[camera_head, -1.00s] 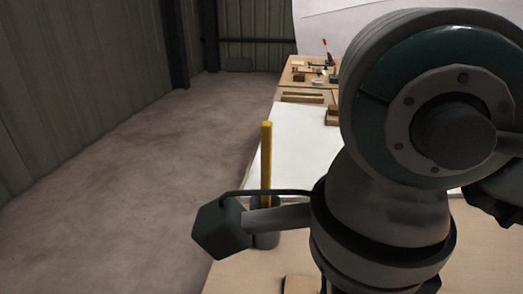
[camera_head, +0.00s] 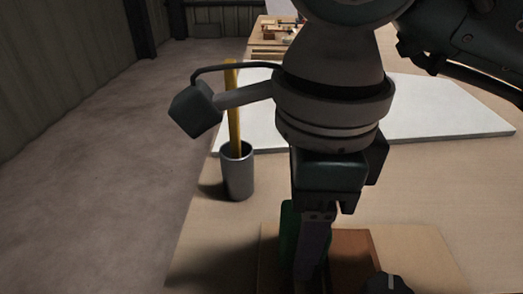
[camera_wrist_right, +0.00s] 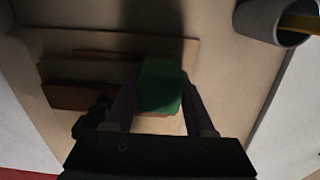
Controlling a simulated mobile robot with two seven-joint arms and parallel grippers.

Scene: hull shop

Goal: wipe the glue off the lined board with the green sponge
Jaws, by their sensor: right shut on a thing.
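My right gripper (camera_head: 308,240) comes down from above near the front of the bench and is shut on the green sponge (camera_head: 289,228). In the right wrist view the sponge (camera_wrist_right: 160,84) sits between the two fingers. The sponge is upright above a light wooden board (camera_head: 425,252) with brown wooden pieces (camera_head: 350,255) on it; I cannot tell whether it touches them. I cannot make out lines or glue on any board. My left gripper is not in view.
A grey cup (camera_head: 238,175) holding a yellow stick (camera_head: 233,105) stands left of my right arm, near the bench's left edge. A white sheet (camera_head: 430,110) lies behind. A dark knobbed object (camera_head: 388,284) is at the bottom. The bench right of the board is clear.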

